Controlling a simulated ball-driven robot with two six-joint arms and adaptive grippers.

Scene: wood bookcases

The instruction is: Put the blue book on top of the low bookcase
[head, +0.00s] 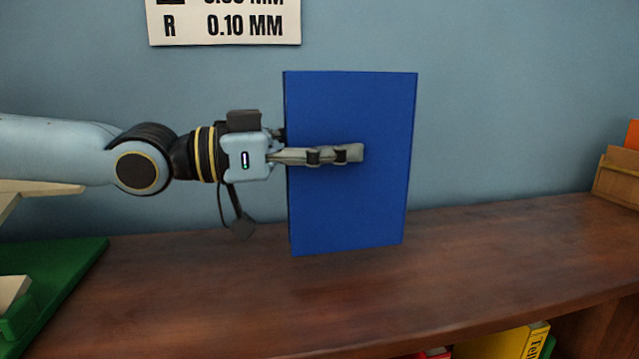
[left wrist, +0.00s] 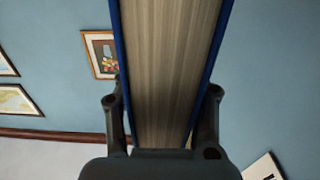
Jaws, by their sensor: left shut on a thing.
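The blue book (head: 350,210) is upright in the head view, with its cover facing me. My left gripper (head: 325,155) comes in from the left and is shut on the book, one finger across the front cover. In the left wrist view the pale page edges of the book (left wrist: 170,70) show between the two fingers (left wrist: 165,110). The brown wooden top of the low bookcase (head: 480,255) lies below and around the book. The book's lower edge appears just above the top; I cannot tell whether it touches. My right gripper is not in view.
A green object (head: 70,275) sits at the left end of the top. A wooden box (head: 618,180) with something orange stands at the far right. A yellow book (head: 505,343) shows on the shelf below.

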